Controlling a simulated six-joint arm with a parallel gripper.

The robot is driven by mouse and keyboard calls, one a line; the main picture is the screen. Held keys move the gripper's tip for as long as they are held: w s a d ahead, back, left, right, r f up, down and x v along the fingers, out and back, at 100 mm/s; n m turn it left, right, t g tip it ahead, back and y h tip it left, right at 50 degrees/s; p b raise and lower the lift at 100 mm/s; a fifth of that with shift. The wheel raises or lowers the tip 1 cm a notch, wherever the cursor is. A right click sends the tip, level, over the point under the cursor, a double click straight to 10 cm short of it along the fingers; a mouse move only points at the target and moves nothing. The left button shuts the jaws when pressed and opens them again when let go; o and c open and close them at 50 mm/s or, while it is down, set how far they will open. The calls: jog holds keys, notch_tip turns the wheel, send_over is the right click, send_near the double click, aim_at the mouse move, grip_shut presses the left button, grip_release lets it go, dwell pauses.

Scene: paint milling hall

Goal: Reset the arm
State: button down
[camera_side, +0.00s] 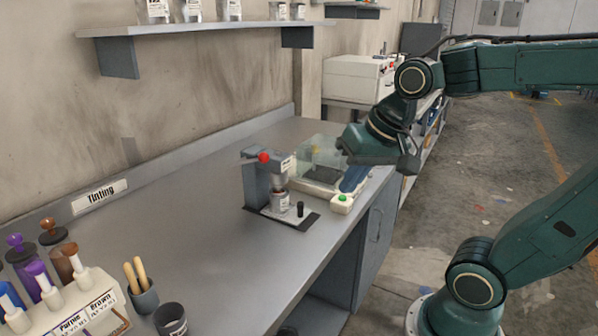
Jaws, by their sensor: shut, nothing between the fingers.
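My gripper (349,187) points down at the right end of the grey bench (215,215). Its blue-grey fingers are shut, with nothing seen between them. The fingertips are just above or behind a small white box with a green button (342,201); I cannot tell whether they touch it. My dark green wrist is above the fingers and hides part of the bench's far end.
Left of my gripper are a clear-sided box (322,158) and a grey press with a red knob (262,178), holding a small can. Tube rack (95,300), stirrer cup (145,297) and dark cup (170,320) stand at front left. A shelf (200,27) overhangs the bench.

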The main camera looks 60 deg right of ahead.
jog(key=shift+s+a+f+n+t, duration=0.1)
jog(key=shift+s+a+n, duration=0.3)
jog(key=shift+s+n, duration=0.6)
jog(key=shift+s+a+n+t, duration=0.1)
jog(key=shift+s+a+n, duration=0.25)
jog(key=shift+s+n, duration=0.65)
jog(key=shift+s+a+f+n+t, duration=0.1)
jog(key=shift+s+a+n, duration=0.45)
jog(key=shift+n, duration=0.75)
